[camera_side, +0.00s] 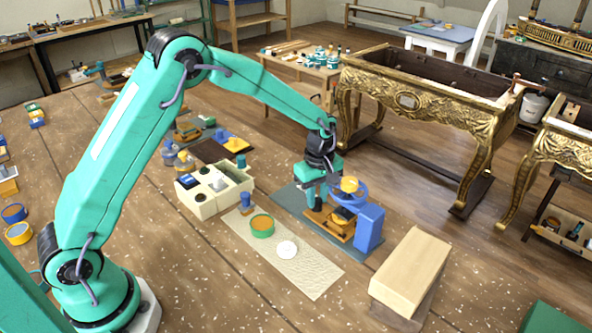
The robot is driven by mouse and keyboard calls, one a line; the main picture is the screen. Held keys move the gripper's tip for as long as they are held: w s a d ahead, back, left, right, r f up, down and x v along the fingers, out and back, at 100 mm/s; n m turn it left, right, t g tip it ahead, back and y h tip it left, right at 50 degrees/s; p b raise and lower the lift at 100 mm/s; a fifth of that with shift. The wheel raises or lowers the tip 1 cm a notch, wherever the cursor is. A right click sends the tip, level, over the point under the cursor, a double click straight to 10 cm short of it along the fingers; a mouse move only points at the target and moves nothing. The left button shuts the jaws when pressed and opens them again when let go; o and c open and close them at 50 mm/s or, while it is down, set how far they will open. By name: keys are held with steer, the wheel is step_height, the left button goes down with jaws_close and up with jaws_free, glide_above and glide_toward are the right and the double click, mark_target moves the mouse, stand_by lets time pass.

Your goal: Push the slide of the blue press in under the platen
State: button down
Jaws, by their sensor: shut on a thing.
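The blue press (370,228) stands upright on a grey-blue base board (291,197) right of the picture's middle. Its blue arm carries a round yellow-topped platen part (349,184). The orange slide (340,228) lies low at the press and sticks out to the left from beneath the platen. My gripper (317,203) points down at the slide's left end, just left of the platen. It is shut on a small dark piece there, which looks like the slide's handle. The fingertips partly hide it. How far the slide reaches under the platen is hard to tell.
A cream compartment box (207,206) stands left of the press. A pale textured strip (310,277) in front bears a green-and-orange ring (262,226), a white disc (287,249) and a blue stamp (246,198). A wooden block (412,271) stands close at front right.

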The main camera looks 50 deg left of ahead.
mark_target(321, 212)
steer(key=shift+d, duration=0.75)
steer(key=c, duration=1.2)
jaws_free()
steer(key=shift+r, duration=0.1)
step_height(321, 212, up, 8)
